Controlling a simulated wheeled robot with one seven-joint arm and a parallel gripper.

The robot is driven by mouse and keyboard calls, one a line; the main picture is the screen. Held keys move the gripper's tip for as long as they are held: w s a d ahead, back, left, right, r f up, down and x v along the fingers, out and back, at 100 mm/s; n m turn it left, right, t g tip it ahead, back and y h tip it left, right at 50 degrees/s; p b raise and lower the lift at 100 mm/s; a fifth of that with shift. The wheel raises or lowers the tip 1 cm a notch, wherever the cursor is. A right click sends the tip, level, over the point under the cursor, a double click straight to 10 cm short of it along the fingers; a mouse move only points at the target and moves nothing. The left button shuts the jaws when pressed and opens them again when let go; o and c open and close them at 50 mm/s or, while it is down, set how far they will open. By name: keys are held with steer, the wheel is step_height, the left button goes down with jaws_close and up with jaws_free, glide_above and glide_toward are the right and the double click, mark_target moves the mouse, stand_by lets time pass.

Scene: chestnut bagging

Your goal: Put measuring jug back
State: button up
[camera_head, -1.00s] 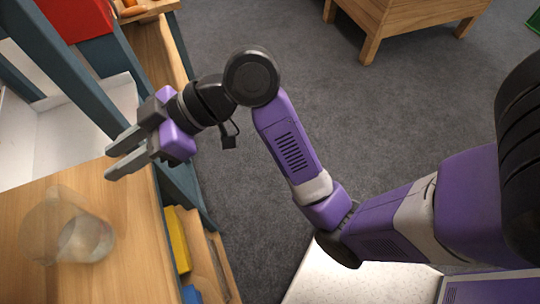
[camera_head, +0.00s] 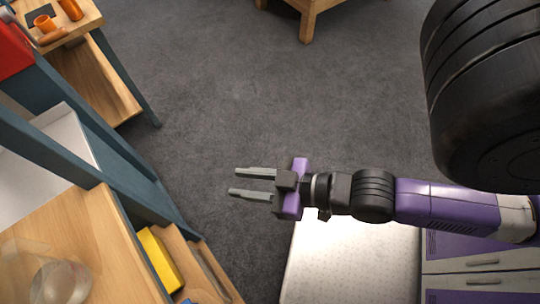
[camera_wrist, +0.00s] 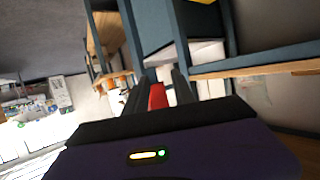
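The measuring jug (camera_head: 62,278) is a clear, see-through vessel on the wooden worktop (camera_head: 112,262) at the lower left of the head view, partly cut off by the picture's edge. My gripper (camera_head: 252,182) is well to the right of the jug and apart from it, over the grey floor. Its two fingers point left and stand apart with a gap between them and nothing held. In the wrist view the fingers (camera_wrist: 158,92) also stand apart; a red thing shows between them in the background. The jug is not clear in the wrist view.
Blue-grey shelf posts (camera_head: 130,180) border the worktop. A yellow item (camera_head: 158,258) lies on a lower wooden shelf. A wooden stand with orange items (camera_head: 72,8) is at the upper left, with a red thing (camera_head: 12,50) nearby. The carpet (camera_head: 230,90) is clear in the middle.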

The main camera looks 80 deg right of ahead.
steer(key=s+a+r, duration=0.1)
steer(key=s+r, duration=0.2)
steer(key=s, duration=0.3)
steer(key=shift+s+a+r+t, duration=0.2)
steer(key=shift+a+r+t, duration=0.05)
steer(key=shift+r+t, duration=0.15)
